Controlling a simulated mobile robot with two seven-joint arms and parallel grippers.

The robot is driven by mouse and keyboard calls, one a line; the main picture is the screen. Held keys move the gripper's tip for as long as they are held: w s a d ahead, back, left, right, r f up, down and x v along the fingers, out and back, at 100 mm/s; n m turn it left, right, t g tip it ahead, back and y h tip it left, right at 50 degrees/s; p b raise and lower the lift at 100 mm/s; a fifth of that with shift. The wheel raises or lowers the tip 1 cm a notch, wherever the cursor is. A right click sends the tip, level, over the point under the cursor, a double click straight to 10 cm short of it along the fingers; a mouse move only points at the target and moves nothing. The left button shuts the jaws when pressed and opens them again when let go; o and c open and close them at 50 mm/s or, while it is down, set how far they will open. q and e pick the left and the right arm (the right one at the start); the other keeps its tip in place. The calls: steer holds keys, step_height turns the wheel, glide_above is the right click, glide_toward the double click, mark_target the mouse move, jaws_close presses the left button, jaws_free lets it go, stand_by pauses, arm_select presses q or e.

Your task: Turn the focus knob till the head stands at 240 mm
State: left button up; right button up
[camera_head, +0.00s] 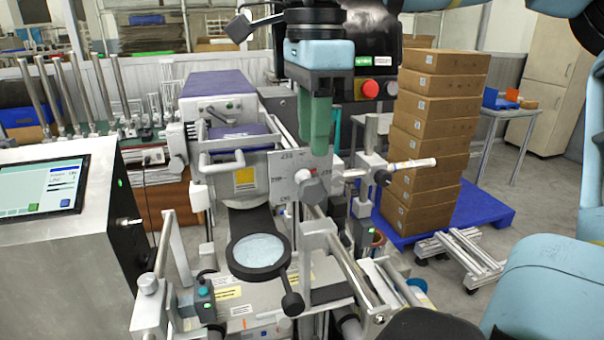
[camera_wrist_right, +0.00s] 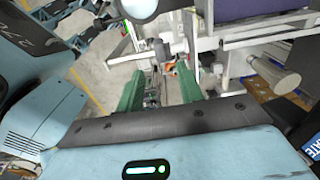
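A grey knob with a red part (camera_head: 313,186) sits in front of a pale scale plate (camera_head: 283,176) with dark number marks, on the machine's column. The marks are too small to read surely, so I cannot tell where the head stands. My right gripper (camera_head: 316,150) points down above the knob, apart from it, with two green fingers. In the right wrist view, the fingers (camera_wrist_right: 159,70) stand apart with nothing held between them. A small grey and red part shows beyond their tips there; I cannot tell if it is the knob. My left gripper is not in view.
A round lens on a dark arm (camera_head: 258,250) stands below the plate. A rod with a pale handle (camera_head: 410,164) juts right. A purple-topped unit (camera_head: 218,90) is behind left, a screen cabinet (camera_head: 50,190) left. Stacked boxes (camera_head: 432,130) stand on a blue pallet (camera_head: 480,208).

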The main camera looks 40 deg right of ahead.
mark_target(312, 178)
steer(key=shift+s+f, duration=0.1)
steer(key=shift+f, duration=3.8)
steer(key=shift+c, duration=0.4)
steer(key=shift+w+f, duration=0.1)
steer(key=shift+w, duration=0.1)
steer(key=c, duration=0.7)
